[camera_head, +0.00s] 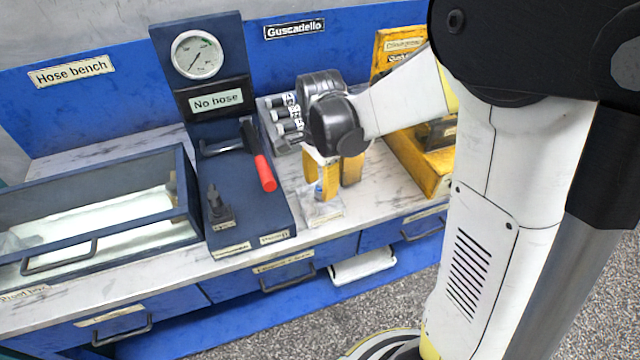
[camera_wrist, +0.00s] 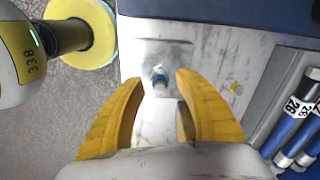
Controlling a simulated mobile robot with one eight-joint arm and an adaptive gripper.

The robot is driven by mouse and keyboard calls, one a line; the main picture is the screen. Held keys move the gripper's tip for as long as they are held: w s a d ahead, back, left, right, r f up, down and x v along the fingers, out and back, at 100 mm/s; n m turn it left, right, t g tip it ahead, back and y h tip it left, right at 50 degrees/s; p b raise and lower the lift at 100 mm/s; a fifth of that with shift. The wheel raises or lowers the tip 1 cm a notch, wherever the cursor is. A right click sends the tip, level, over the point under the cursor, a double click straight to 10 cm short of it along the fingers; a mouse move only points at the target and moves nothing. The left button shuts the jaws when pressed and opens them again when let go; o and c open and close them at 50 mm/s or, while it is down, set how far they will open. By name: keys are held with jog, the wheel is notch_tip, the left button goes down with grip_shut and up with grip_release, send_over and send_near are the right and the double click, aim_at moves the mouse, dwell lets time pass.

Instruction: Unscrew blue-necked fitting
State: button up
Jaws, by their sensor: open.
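The blue-necked fitting (camera_wrist: 159,76) stands on a small grey block (camera_wrist: 178,55) on the marble worktop, with a blue band and a pale top. In the head view a bit of its blue (camera_head: 318,188) shows beside the yellow fingers, above the block (camera_head: 322,210). My gripper (camera_wrist: 160,84) is open, with one yellow finger on each side near the fitting and a gap to both. In the head view my gripper (camera_head: 338,186) points down at the block and partly hides the fitting. Contact cannot be seen.
Labelled cylinders (camera_head: 288,120) stand behind my gripper. A blue gauge stand (camera_head: 248,215) with a red-handled tool (camera_head: 264,172) is to the left. A yellow bin (camera_head: 425,175) is at the right.

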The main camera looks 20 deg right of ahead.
jog(key=m, duration=0.3)
jog(key=shift+c, duration=0.6)
grip_shut()
jog(key=n, duration=0.5)
jog(key=shift+n, duration=0.4)
jog(key=n, duration=0.5)
jog(key=shift+r, duration=0.1)
jog(key=shift+n, duration=0.3)
